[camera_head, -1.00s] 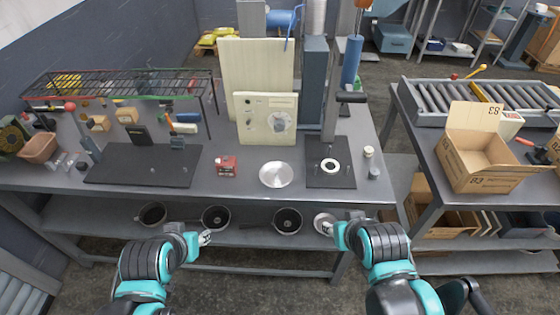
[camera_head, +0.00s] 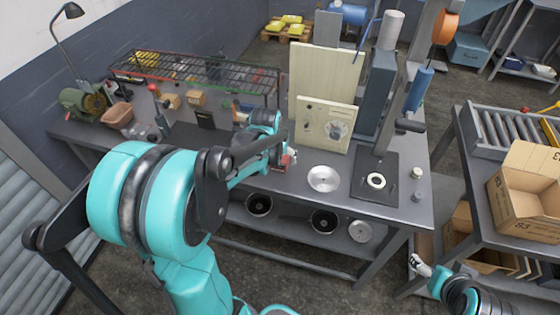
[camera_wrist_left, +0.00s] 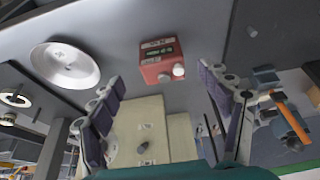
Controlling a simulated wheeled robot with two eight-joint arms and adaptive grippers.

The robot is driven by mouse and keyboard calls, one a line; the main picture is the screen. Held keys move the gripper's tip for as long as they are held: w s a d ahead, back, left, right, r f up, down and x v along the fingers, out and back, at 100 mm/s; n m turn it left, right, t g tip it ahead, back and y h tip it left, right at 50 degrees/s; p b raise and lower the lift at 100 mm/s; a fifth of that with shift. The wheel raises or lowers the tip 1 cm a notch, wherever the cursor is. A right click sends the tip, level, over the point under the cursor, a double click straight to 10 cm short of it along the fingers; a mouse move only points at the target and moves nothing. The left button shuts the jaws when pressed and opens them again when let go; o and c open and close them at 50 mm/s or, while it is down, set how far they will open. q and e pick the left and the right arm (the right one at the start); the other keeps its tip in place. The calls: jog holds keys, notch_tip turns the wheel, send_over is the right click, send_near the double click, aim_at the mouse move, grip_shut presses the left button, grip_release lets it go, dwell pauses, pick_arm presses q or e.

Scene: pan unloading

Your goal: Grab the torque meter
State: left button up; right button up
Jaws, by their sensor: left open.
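The torque meter, a small red box, stands on the grey workbench. In the head view the torque meter (camera_head: 287,163) is partly covered by my left gripper (camera_head: 280,153). No grip on the box shows. My right gripper (camera_head: 419,266) is low at the right, in front of the bench; its jaws are too small to read.
A silver dish (camera_head: 323,179) stands right of the torque meter, and a black plate with a white ring (camera_head: 376,181) lies farther right. A wire rack (camera_head: 195,72) and cream panels (camera_head: 325,124) stand behind. Pots (camera_head: 323,221) sit on the lower shelf.

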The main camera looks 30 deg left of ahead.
aim_at(279, 159)
pick_arm(q)
jog(key=b+x, duration=0.1)
jog(key=x, duration=0.2)
jog(key=b+x, duration=0.1)
jog(key=x, duration=0.3)
jog(key=shift+w+a+r+b, duration=0.15)
jog(key=shift+w+a+b, duration=0.05)
jog(key=shift+b, duration=0.1)
jog(key=shift+r, duration=0.1)
jog(key=shift+c, duration=0.3)
jog(key=c, duration=1.4)
